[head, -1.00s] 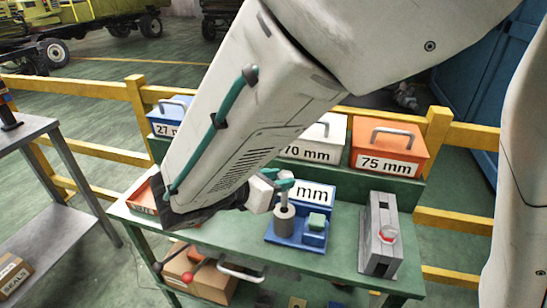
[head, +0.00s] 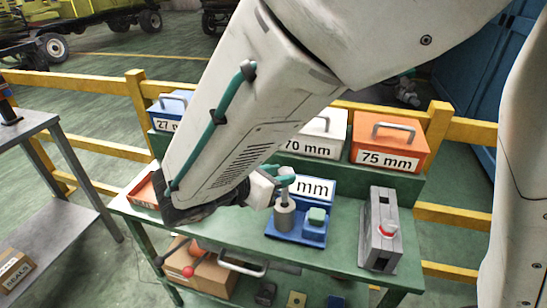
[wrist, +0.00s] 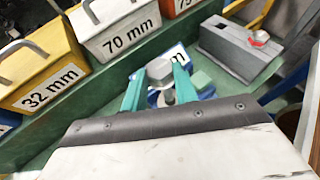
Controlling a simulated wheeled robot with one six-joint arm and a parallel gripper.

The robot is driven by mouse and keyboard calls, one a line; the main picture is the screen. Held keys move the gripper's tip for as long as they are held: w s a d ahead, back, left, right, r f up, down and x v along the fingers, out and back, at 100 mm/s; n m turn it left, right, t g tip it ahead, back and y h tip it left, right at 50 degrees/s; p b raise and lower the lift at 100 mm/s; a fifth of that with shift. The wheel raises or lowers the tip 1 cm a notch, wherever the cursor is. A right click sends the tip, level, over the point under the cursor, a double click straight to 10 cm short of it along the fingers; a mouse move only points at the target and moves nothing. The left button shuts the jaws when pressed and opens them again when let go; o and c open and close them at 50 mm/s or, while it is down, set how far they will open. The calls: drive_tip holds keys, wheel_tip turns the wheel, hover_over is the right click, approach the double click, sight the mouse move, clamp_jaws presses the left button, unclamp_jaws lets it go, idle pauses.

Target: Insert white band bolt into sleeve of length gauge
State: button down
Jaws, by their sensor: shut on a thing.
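My gripper (head: 282,176) has teal fingers shut on a grey bolt (head: 285,188). It holds the bolt upright over the sleeve (head: 284,216) of the blue length gauge (head: 310,240). The bolt's lower end meets the sleeve top in the head view; I cannot tell how far it is inside. In the wrist view the bolt's broad grey head (wrist: 159,70) sits between the fingertips and hides most of the sleeve. A white band is not clearly visible. A pale green block (head: 317,215) stands on the gauge's base beside the sleeve.
A grey fixture with a red knob (head: 381,232) stands to the right on the green bench (head: 345,240). Behind are labelled boxes, including an orange 75 mm box (head: 387,145) and a white 70 mm box (head: 322,138). A yellow 32 mm box (wrist: 35,70) shows in the wrist view.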

sight(282, 200)
drive_tip(key=shift+f, duration=3.95)
drive_tip(key=c, duration=1)
unclamp_jaws()
drive_tip(key=v, duration=0.7)
drive_tip(key=shift+s+a+r, duration=0.15)
drive_tip(key=shift+s+a, duration=0.1)
drive_tip(key=shift+a, duration=0.05)
drive_tip(key=s+d+r+m+g+y, duration=0.2)
drive_tip(key=s+d+r+m+y, duration=0.1)
drive_tip(key=d+m, duration=0.5)
drive_tip(key=s+d+r+m+g+y, duration=0.2)
drive_tip(key=s+d+r+m+y, duration=0.1)
drive_tip(key=d+m, duration=0.6)
drive_tip(key=s+d+r+m+g+y, duration=0.3)
drive_tip(key=s+d+r+m+y, duration=0.1)
drive_tip(key=s+d+m, duration=0.3)
drive_tip(key=shift+s+d+r+m, duration=0.1)
drive_tip(key=shift+d+r+m, duration=0.25)
drive_tip(key=shift+d, duration=0.35)
drive_tip(key=shift+d+r+m, duration=0.25)
drive_tip(key=shift+d+m, duration=0.05)
drive_tip(key=shift+d, duration=0.4)
drive_tip(key=shift+s+d+r+m, duration=0.1)
drive_tip(key=shift+d+r+m, duration=0.2)
drive_tip(key=shift+d, duration=0.4)
